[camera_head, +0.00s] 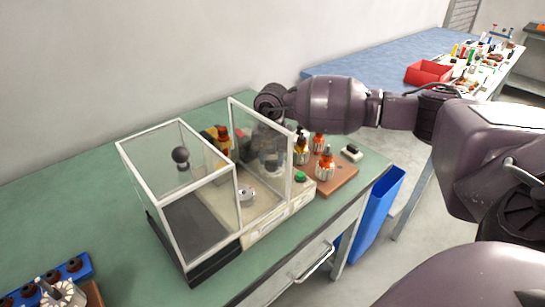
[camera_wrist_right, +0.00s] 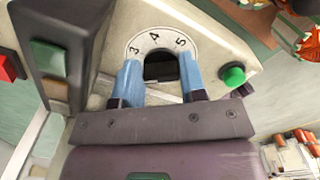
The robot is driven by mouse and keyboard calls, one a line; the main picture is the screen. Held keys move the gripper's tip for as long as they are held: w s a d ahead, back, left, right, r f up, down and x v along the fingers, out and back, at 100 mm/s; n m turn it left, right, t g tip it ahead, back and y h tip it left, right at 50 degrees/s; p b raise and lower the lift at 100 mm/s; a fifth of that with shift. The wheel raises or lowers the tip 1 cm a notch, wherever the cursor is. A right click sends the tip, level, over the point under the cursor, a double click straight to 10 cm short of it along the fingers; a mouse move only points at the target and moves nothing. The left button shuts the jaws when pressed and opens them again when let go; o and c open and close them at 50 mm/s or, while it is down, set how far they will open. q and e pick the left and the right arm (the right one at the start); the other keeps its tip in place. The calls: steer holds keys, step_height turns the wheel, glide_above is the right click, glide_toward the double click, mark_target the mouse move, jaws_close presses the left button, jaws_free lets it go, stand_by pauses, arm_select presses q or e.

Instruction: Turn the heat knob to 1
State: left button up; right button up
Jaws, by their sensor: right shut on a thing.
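The heat knob (camera_wrist_right: 160,68) is a black knob in the middle of a white dial (camera_wrist_right: 133,50). The numbers 3, 4 and 5 show on the dial in the right wrist view; the rest of it is covered. My right gripper (camera_wrist_right: 160,78) has its two blue fingers on either side of the knob and is shut on it. In the head view my right gripper (camera_head: 271,160) reaches down behind a clear panel, and the knob cannot be made out there. My left gripper is not in view.
A green button (camera_wrist_right: 233,76) sits right beside the dial; it also shows in the head view (camera_head: 300,177). A clear framed guard (camera_head: 238,200) stands on the machine's left. Red-and-metal armatures (camera_head: 325,167) stand on a wooden board at right.

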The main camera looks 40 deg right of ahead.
steer(key=o, duration=0.9)
steer(key=shift+r, duration=0.1)
steer(key=shift+r+p, duration=0.85)
steer(key=shift+r, duration=4.45)
